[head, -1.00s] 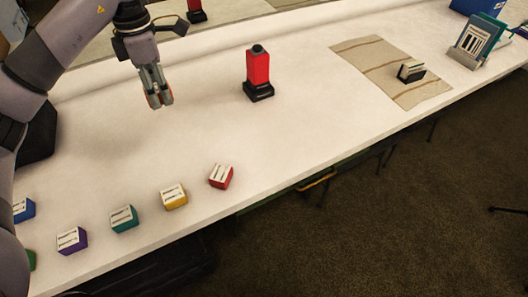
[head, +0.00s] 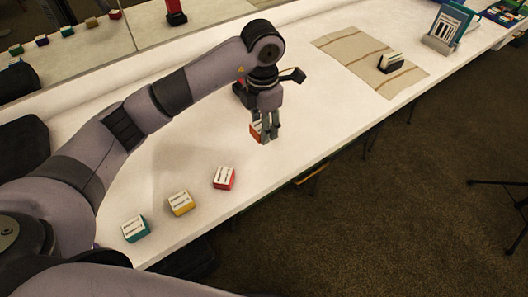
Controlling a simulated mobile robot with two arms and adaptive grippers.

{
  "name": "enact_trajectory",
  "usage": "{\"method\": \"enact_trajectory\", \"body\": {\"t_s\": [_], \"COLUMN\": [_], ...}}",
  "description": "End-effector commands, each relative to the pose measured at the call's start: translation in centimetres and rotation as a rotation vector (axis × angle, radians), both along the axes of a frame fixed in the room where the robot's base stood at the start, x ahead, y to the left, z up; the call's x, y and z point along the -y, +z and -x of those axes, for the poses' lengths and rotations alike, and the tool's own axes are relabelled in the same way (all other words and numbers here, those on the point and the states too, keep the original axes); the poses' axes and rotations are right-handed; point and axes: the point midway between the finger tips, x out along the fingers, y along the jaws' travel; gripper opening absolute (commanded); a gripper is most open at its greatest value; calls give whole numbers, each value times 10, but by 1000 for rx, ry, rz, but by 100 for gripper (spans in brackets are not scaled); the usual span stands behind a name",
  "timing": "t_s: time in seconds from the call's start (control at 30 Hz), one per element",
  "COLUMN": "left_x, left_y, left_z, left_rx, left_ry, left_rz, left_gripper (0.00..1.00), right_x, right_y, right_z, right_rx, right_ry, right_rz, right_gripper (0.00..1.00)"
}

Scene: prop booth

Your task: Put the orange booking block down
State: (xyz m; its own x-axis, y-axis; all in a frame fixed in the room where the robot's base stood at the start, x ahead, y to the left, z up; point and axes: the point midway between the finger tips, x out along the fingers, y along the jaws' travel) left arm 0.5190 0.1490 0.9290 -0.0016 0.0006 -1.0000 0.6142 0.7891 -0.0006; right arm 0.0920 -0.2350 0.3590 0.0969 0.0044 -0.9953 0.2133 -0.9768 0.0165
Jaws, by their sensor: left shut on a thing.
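My left gripper (head: 270,137) is shut on the orange booking block (head: 256,131). The block is mostly hidden by the fingers; its orange side and a pale label show at their left. It is over the white counter (head: 200,140), near the front edge; I cannot tell how high. The red block (head: 224,179), the yellow block (head: 180,204) and the teal block (head: 135,228) stand in a row to the lower left, apart from the gripper. My right gripper is not in view.
The red device's dark base (head: 239,92) is mostly hidden behind my left gripper. A striped beige cloth (head: 345,47) with a dark card holder (head: 390,63) lies farther right. A book stand (head: 440,44) is beyond. Bare counter lies between gripper and cloth.

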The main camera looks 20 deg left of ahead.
Motion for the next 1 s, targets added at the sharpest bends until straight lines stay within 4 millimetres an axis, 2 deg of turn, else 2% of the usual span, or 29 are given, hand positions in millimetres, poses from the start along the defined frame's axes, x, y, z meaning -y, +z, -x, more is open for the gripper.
{"method": "enact_trajectory", "body": {"t_s": [0.1, 0.3, 0.47, 0.73, 1.0], "left_x": [0, 0, 0, 0, 0], "left_y": [-31, -66, -76, -112, -115], "left_z": [2, 1, 0, 1, 0], "left_rx": [-6, -3, 0, -2, 1], "left_ry": [0, -1, -2, 0, -2], "left_rz": [-1, 0, 0, -2, 0], "left_gripper": [9, 9, 9, 9, 9], "right_x": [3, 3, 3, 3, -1], "right_y": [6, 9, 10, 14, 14], "right_z": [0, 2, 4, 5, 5], "right_rx": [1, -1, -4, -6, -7], "right_ry": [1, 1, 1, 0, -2], "right_rz": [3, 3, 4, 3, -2], "right_gripper": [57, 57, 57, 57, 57]}}
